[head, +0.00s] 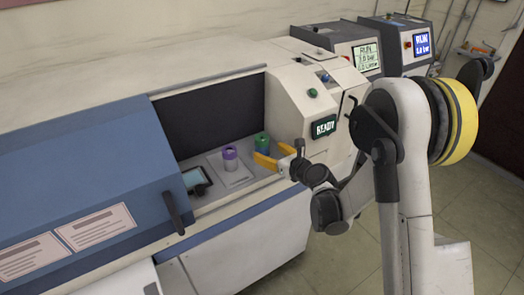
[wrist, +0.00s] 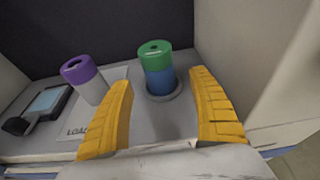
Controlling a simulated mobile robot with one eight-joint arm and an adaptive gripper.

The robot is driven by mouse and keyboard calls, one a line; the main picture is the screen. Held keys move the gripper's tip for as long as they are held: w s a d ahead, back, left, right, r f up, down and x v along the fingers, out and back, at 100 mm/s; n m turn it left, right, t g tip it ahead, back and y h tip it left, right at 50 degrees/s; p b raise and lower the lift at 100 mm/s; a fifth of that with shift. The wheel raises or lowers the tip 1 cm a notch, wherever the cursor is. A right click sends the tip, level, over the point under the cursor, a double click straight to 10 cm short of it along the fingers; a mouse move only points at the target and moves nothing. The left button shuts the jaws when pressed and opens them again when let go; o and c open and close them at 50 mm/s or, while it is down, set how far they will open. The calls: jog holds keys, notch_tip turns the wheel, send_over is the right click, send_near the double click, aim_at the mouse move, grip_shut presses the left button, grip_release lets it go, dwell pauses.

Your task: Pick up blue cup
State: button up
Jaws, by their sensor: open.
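The blue cup (wrist: 160,81) stands upright in a round grey holder, with a green top (wrist: 154,54) on it. In the head view the green top (head: 262,141) shows inside the machine's bay, and the lower part is partly hidden by my gripper (head: 270,156). In the wrist view my gripper (wrist: 166,112) is open and empty. Its two yellow fingers are spread on either side of the cup's line, and the cup stands beyond the fingertips, apart from them.
A purple-topped grey cylinder (wrist: 82,78) stands left of the blue cup, also in the head view (head: 230,159). A small dark device with a screen (head: 195,178) lies further left. The bay's dark back wall (head: 212,113) and the white housing (head: 308,105) on the right bound the space.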

aim_at(265, 147)
jog(key=b+x, duration=0.1)
jog(key=x, duration=0.1)
jog(key=r+x, duration=0.1)
jog(key=x, duration=0.2)
jog(key=shift+w+a+b, duration=0.1)
jog(key=shift+b, duration=0.3)
jog(key=c, duration=1.3)
